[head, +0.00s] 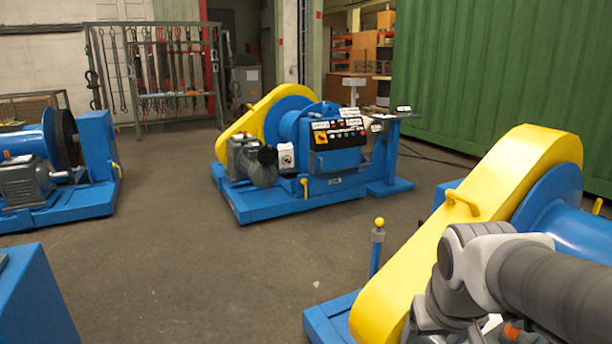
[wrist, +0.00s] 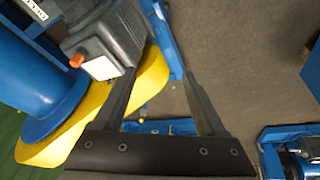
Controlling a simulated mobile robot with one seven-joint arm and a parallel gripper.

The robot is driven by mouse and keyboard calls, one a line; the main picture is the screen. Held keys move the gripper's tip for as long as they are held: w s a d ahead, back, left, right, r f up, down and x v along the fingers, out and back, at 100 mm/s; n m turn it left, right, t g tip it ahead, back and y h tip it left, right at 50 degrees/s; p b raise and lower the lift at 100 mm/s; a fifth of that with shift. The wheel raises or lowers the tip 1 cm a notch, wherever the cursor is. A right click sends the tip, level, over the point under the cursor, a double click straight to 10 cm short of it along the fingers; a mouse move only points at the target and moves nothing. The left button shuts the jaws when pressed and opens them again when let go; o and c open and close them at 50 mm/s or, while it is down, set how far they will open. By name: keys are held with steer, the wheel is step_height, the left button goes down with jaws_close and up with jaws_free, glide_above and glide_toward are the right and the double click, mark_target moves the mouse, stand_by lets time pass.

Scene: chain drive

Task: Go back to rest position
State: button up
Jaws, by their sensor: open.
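In the head view my arm reaches in from the lower right, in front of the near yellow chain guard (head: 480,200). The fingers cannot be made out there.
A second blue machine with a control panel (head: 340,133) stands mid-room, and another blue machine (head: 62,160) stands at the left. A short post with a yellow knob (head: 378,223) rises beside the near guard. A green corrugated wall (head: 500,70) closes the right. The middle floor is clear.

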steer(key=s+a+r+t+y, duration=0.1)
steer(key=s+a+r+t, duration=0.1)
steer(key=s+a+r, duration=0.35)
step_height(320, 180, up, 19)
steer(key=s+d+p, duration=0.1)
steer(key=p, duration=1.9)
steer(key=shift+s+d+f+g+p, duration=0.2)
steer(key=shift+s+g+p, duration=0.1)
steer(key=shift+p, duration=0.1)
steer(key=shift+d, duration=0.1)
